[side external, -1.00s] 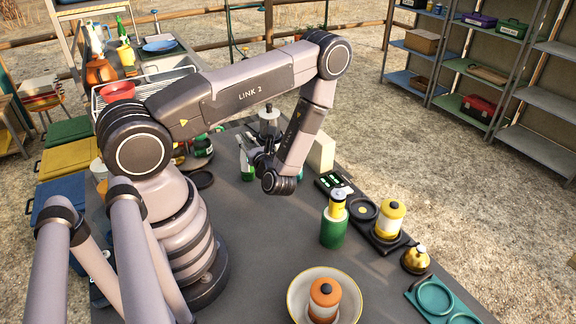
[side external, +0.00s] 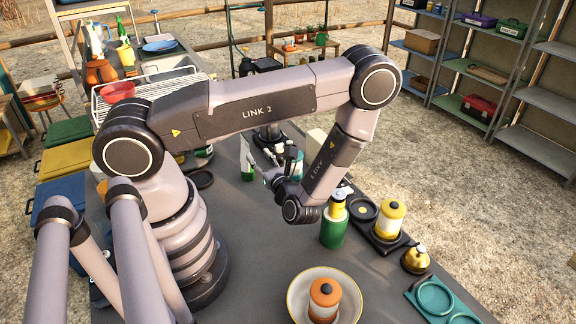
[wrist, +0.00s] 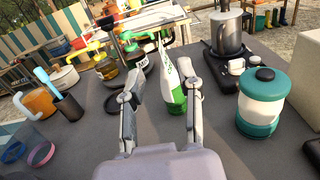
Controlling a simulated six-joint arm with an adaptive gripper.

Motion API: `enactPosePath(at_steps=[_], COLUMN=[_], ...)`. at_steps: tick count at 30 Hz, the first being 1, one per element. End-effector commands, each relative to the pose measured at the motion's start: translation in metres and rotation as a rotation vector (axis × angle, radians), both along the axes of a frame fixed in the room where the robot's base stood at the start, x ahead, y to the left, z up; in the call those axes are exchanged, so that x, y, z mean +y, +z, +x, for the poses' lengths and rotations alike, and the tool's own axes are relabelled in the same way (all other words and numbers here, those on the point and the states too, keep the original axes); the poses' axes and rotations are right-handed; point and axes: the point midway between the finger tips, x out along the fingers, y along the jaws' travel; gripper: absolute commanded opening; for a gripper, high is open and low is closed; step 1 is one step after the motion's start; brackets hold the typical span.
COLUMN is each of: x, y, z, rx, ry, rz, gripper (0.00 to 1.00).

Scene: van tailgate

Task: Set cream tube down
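The cream tube, white with a green lower part, stands on the grey table in the wrist view (wrist: 170,84), slightly tilted in that picture. It also shows in the side external view (side external: 247,172), left of my gripper (side external: 266,176). In the wrist view my gripper (wrist: 158,92) has its two fingers spread apart. The tube appears in the gap, beyond the fingertips, and neither finger visibly presses on it. The tube's upper end overlaps the items behind it.
In the wrist view a white canister with teal lid and base (wrist: 262,102) stands close right. A metal pot (wrist: 227,32) stands behind it. An orange mug (wrist: 38,102) and a dark holder (wrist: 68,105) are left. In the side view, a green bottle (side external: 333,232) stands right of my gripper.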

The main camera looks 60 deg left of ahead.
Motion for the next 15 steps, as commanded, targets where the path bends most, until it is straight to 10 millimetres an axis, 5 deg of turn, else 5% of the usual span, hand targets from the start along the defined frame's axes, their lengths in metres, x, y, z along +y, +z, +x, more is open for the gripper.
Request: enactPosePath(at_steps=[8, 15], x=[-0.024, -0.03], y=[0.009, 0.083], z=[0.002, -0.003], rx=[-0.031, -0.302], ry=[0.031, 0.32], rz=[-0.014, -0.173], gripper=[0.35, 0.35])
